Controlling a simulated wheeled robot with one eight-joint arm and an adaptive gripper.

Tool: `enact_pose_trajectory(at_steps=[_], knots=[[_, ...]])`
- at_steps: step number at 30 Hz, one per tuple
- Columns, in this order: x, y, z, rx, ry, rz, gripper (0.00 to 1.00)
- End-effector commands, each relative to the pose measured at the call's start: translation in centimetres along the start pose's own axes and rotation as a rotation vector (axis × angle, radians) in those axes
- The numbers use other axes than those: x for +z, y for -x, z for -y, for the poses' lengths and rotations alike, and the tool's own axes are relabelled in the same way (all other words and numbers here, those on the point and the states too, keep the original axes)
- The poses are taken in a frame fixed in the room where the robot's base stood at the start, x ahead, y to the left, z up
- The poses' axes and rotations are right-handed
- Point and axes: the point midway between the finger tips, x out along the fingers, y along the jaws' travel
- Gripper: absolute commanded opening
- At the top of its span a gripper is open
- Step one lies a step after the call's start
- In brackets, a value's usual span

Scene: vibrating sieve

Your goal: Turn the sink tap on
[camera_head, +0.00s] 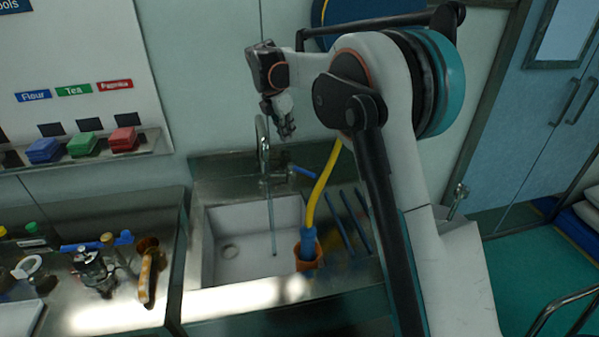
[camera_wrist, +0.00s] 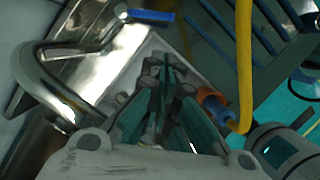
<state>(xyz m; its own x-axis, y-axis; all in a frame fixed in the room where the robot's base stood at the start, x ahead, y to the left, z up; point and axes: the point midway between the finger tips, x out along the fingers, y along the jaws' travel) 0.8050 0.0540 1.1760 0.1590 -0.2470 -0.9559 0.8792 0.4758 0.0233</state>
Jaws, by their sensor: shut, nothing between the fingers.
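The sink tap (camera_head: 264,150) is a tall curved metal spout at the back of the sink. Its blue lever handle (camera_head: 303,171) points right. A thin pale streak (camera_head: 272,225) runs from below the spout down into the grey basin (camera_head: 230,262); it looks like running water. My gripper (camera_head: 287,130) is above the handle and to the right of the spout's top, apart from both. In the wrist view the gripper's fingers (camera_wrist: 166,78) are shut and empty. The spout (camera_wrist: 55,85) shows at left there, and the blue handle (camera_wrist: 150,16) at the top, clear of the fingers.
Small tools and jars (camera_head: 92,268) crowd the left counter. A shelf with coloured boxes (camera_head: 82,145) is at the upper left.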

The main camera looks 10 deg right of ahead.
Motion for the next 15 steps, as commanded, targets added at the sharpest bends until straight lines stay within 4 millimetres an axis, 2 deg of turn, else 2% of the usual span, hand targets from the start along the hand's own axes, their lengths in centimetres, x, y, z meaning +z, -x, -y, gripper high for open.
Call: enact_pose_trajectory(at_steps=[5, 15], knots=[[-0.06, -0.62, -0.7, -0.011, 0.044, 0.002, 0.0], [-0.08, -0.72, -0.73, -0.011, 0.046, 0.002, 0.0]])
